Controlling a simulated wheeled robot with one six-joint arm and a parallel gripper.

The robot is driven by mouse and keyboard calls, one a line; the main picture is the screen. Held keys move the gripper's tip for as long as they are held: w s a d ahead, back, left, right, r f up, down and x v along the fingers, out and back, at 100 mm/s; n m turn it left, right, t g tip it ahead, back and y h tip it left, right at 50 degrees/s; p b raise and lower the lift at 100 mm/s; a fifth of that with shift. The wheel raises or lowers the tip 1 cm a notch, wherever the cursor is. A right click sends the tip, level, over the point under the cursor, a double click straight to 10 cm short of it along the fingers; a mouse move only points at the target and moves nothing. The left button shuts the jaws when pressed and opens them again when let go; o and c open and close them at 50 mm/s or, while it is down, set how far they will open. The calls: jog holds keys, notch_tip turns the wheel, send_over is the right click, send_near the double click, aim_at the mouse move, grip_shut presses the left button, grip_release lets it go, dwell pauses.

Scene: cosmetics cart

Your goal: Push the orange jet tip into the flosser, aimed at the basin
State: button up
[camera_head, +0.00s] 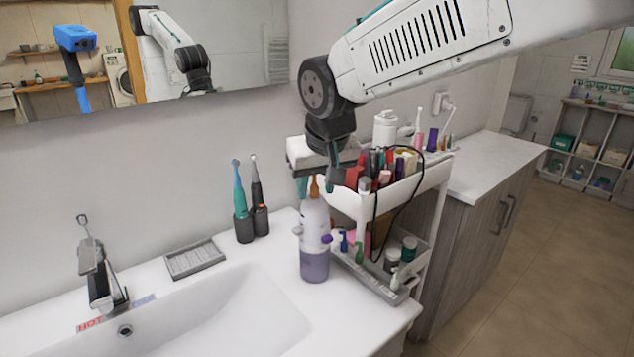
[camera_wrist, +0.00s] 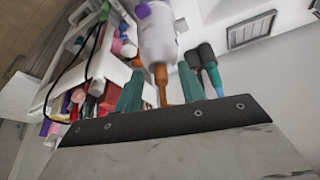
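The flosser (camera_head: 315,238) is a white bottle with a clear purplish lower part and purple knobs. It stands upright on the counter right of the basin (camera_head: 215,318). The orange jet tip (camera_head: 314,187) stands upright at its top; how deep it sits I cannot tell. In the wrist view the jet tip (camera_wrist: 161,83) has its wide end against the top of the flosser (camera_wrist: 157,40). My gripper (camera_head: 317,191) is above the flosser, pointing down. Its teal fingers are apart on either side of the tip, with gaps visible in the wrist view (camera_wrist: 159,92).
A white cart (camera_head: 432,182) full of cosmetics stands close on the right, with a black cable hanging over it. Two electric toothbrushes (camera_head: 243,215) stand behind left of the flosser. A grey soap dish (camera_head: 195,259) and the faucet (camera_head: 98,275) are farther left.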

jog(key=shift+r, duration=0.15)
jog(key=v, duration=0.7)
jog(key=shift+r, duration=0.25)
jog(key=shift+s+d, duration=0.1)
jog(key=shift+s, duration=0.05)
jog(key=s+d+f+m+g, duration=0.1)
jog(key=s+d+f, duration=0.2)
jog(key=s+d, duration=0.4)
jog(key=s+d+f+m+g, duration=0.1)
jog(key=s+d+f, duration=0.3)
jog(key=s+d, duration=0.3)
jog(key=s+d+f+m+g+h, duration=0.1)
jog(key=s+d+f, duration=0.2)
jog(key=s+d, duration=0.5)
jog(key=shift+s+f+m, duration=0.3)
jog(key=shift+s, duration=0.75)
